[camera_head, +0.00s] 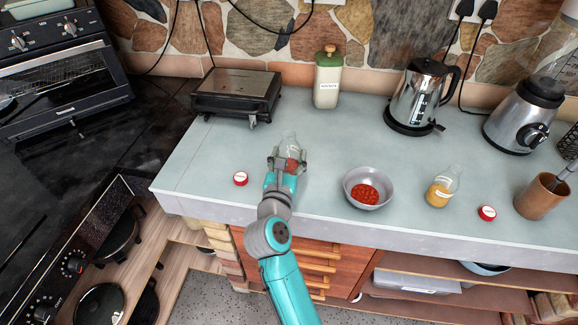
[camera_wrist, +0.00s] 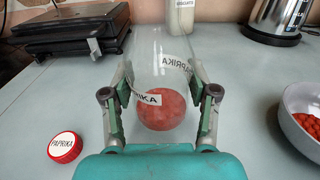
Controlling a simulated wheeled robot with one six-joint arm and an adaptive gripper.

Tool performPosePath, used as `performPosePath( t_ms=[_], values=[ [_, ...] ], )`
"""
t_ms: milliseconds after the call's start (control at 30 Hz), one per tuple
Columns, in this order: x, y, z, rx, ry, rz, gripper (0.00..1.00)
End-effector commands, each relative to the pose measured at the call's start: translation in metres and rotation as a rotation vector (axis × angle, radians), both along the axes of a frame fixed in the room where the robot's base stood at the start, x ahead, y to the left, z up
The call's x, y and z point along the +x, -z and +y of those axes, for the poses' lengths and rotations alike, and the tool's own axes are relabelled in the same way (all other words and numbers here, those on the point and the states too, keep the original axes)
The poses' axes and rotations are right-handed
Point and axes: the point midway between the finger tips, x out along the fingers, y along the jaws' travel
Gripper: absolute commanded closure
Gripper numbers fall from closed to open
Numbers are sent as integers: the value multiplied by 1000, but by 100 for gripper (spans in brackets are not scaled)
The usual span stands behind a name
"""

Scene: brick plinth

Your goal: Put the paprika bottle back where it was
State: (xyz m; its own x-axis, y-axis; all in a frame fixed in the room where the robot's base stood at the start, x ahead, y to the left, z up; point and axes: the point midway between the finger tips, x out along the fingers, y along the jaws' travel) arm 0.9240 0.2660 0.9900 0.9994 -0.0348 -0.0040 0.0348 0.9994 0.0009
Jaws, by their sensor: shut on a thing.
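The paprika bottle (camera_wrist: 165,65) is clear glass with a white PAPRIKA label and some red powder inside. It is between the fingers of my gripper (camera_wrist: 160,108), which is shut on it. In the head view the bottle (camera_head: 290,146) shows just beyond my gripper (camera_head: 287,163), at the left part of the counter. It has no cap on. I cannot tell if its base touches the counter. A red cap with a white PAPRIKA top (camera_wrist: 65,147) lies on the counter left of my gripper; it also shows in the head view (camera_head: 240,178).
A grey bowl (camera_head: 349,190) with red contents stands right of my gripper. Further right are a bottle of yellow powder (camera_head: 440,188), another red cap (camera_head: 487,213) and a brown cup (camera_head: 540,197).

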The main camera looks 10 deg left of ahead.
Motion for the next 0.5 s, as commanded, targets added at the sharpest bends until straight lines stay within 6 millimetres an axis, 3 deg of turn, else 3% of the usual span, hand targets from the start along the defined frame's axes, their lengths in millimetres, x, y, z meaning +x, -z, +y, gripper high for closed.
performPosePath(
  t_ms=[233, 500],
  values=[
    [0, 31, 0, -3, 0, 3, 79],
    [0, 36, 0, -1, -1, 0, 79]
  ],
)
